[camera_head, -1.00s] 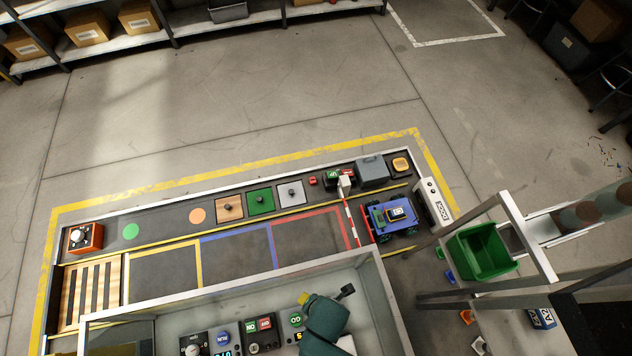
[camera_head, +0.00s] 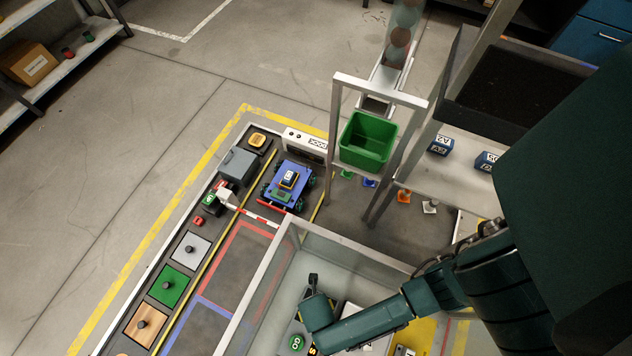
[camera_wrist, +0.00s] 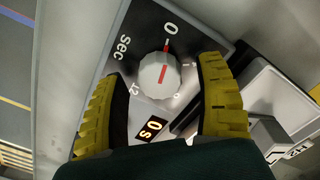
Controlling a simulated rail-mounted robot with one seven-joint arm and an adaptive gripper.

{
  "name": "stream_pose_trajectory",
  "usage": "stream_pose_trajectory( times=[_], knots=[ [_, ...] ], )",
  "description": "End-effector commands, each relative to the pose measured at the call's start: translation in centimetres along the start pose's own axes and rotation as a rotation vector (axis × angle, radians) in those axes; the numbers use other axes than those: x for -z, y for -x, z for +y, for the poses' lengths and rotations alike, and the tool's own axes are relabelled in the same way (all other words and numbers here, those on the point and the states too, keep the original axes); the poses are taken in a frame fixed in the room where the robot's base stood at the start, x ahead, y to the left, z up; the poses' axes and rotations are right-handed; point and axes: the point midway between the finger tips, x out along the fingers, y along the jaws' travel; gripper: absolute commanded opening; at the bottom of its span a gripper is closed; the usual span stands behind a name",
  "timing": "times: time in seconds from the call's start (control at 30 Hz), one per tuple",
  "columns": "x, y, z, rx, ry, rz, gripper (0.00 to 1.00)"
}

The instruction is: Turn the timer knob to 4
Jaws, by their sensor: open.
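The timer knob (camera_wrist: 158,82) is white and round with a red pointer, on a dark timer panel (camera_wrist: 139,37) in the wrist view. The pointer points at the 0 mark. A small display (camera_wrist: 151,127) below the knob reads 0 s. My gripper (camera_wrist: 163,69) has yellow fingers spread on either side of the knob, with visible gaps, so it is open and empty. I cannot tell how far above the panel the fingertips are. In the head view my arm reaches into the clear-walled enclosure and the timer is not visible.
Clear walls (camera_head: 355,258) surround the enclosure. A white box-like part (camera_wrist: 277,98) stands close right of my right finger. Outside are a green bin (camera_head: 366,142), a blue cart (camera_head: 288,185) and a striped barrier (camera_head: 262,219).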

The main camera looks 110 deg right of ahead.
Motion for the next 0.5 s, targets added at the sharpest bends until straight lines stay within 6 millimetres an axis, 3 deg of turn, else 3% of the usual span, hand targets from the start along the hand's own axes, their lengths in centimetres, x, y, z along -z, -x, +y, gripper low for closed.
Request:
stream_pose_trajectory(
  times=[0.33,0.5],
  knots=[
    [0.0,-0.61,0.02,-0.001,0.0,0.0,0.71],
    [0.0,-0.6,0.02,-0.001,0.0,0.0,0.39]
  ],
)
